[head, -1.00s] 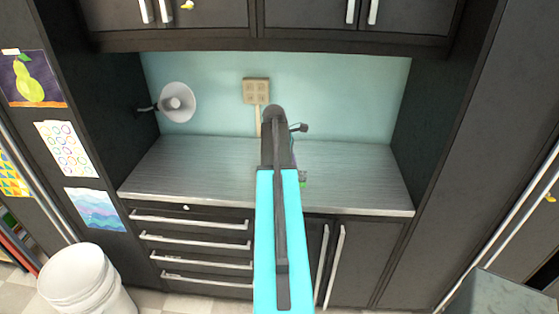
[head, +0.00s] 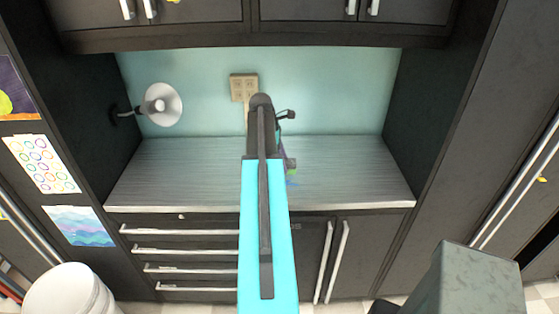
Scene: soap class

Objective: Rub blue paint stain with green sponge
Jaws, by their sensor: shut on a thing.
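My arm reaches forward over the grey countertop (head: 350,178) and hides much of its middle. My gripper (head: 290,164) shows only in part, just right of the arm and low over the counter. It is shut on the green sponge (head: 291,172), of which only a small green bit shows. A small faint bluish patch (head: 292,183) shows on the counter just in front of the sponge; it looks like the blue paint stain, mostly hidden by my arm. I cannot tell whether the sponge touches the counter.
A white lamp (head: 162,104) on the left wall sticks out over the counter. A wall outlet (head: 243,87) is behind my arm. Dark cabinets (head: 350,22) hang above. A white bucket (head: 67,292) stands lower left, and a grey box-like block (head: 468,282) lower right. The counter's right side is clear.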

